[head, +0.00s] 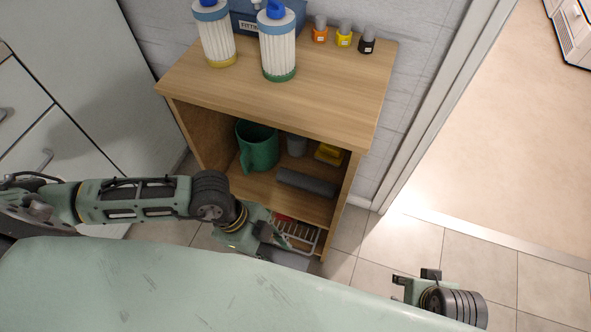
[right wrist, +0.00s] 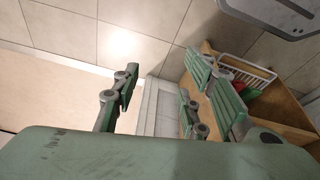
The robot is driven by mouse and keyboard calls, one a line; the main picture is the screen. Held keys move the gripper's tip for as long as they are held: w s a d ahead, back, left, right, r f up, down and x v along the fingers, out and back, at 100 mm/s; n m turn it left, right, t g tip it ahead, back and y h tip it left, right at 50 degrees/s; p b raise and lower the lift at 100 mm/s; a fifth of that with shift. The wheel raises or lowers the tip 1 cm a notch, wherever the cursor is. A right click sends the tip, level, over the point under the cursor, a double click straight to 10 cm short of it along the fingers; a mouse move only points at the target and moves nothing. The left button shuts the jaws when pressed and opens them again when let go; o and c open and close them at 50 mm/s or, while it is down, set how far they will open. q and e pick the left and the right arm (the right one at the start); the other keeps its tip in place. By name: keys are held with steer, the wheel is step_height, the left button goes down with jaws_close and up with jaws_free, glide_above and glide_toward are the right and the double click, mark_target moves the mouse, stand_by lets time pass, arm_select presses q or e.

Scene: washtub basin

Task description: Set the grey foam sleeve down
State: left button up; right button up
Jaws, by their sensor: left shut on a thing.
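My left gripper (head: 276,240) reaches in from the left, in front of the lower part of the wooden shelf unit (head: 215,75). My right gripper (head: 414,280) is over the floor to the right, beyond the green edge. In the right wrist view its fingers (right wrist: 165,100) stand wide apart with nothing between them.
On the middle shelf are a green mug (head: 258,150), a dark grey roll (head: 307,183), a grey cup (head: 297,145) and a yellow thing (head: 329,153). A white wire rack (head: 303,237) is below. Tiled floor at right is clear.

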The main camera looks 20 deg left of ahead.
steer(key=b+v, duration=0.2)
steer(key=v, duration=0.4)
arm_select(q)
steer(key=w+f, duration=0.1)
steer(key=w, duration=0.5)
steer(key=w+f+b, duration=0.1)
steer(key=w, duration=0.5)
steer(key=w+f+b, duration=0.1)
steer(key=w, duration=0.5)
steer(key=shift+w+d, duration=0.15)
steer(key=shift+d, duration=0.2)
step_height(320, 180, down, 4)
steer(key=shift+w+b, duration=0.15)
steer(key=shift+b, duration=0.85)
steer(key=o, duration=1)
arm_select(e)
steer(key=w+a+r+t, duration=0.1)
steer(key=w+r+t, duration=0.1)
steer(key=w, duration=0.3)
steer(key=w+a+r+t+y, duration=0.1)
steer(key=w+a+t, duration=0.1)
steer(key=w+t, duration=0.2)
steer(key=w, duration=0.2)
steer(key=shift+w+a+r+t+y, duration=0.25)
steer(key=shift+w+r+t+y, duration=0.05)
steer(key=shift+w+r, duration=0.05)
arm_select(q)
steer(key=shift+r, duration=0.1)
